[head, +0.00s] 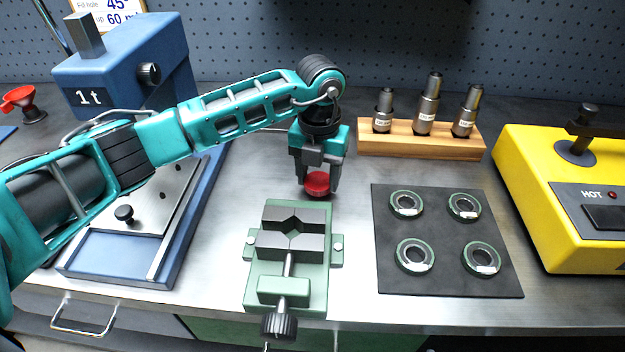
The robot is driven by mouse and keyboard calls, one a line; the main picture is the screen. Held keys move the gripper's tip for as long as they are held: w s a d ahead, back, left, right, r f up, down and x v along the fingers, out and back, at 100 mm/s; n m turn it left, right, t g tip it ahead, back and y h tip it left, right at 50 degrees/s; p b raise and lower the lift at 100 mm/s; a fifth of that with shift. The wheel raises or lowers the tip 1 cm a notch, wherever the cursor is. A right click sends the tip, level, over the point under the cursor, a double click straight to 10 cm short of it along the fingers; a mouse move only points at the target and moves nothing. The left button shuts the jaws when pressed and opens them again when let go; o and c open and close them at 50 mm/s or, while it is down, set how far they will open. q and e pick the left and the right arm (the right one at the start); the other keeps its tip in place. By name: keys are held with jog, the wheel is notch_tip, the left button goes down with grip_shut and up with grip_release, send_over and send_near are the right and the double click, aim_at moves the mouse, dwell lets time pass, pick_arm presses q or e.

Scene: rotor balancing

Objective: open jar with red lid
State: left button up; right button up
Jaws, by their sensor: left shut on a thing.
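My left gripper (318,184) reaches in from the left and points down. It is shut on a small round red lid (317,185), which sits between its fingertips just behind the green vise (262,290). I cannot tell whether the lid touches the bench or is held above it. No jar body can be made out under or around the lid. The vise has grey jaws with a notch in the middle and a black knob at the front. My right gripper is not in view.
A blue press (120,58) stands on the left behind my left arm. A wooden rack (400,146) with several metal cylinders is at the back. A black mat (440,233) with several green-rimmed rings lies right of the vise. A yellow hot unit (535,185) stands far right.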

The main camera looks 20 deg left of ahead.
pick_arm(q)
jog(key=shift+f, duration=0.7)
jog(key=shift+w+a, duration=0.1)
jog(key=shift+a, duration=0.05)
jog(key=shift+r, duration=0.15)
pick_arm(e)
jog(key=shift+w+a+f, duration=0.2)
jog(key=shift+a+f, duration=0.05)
pick_arm(q)
jog(key=o, duration=1.2)
jog(key=shift+c, duration=0.2)
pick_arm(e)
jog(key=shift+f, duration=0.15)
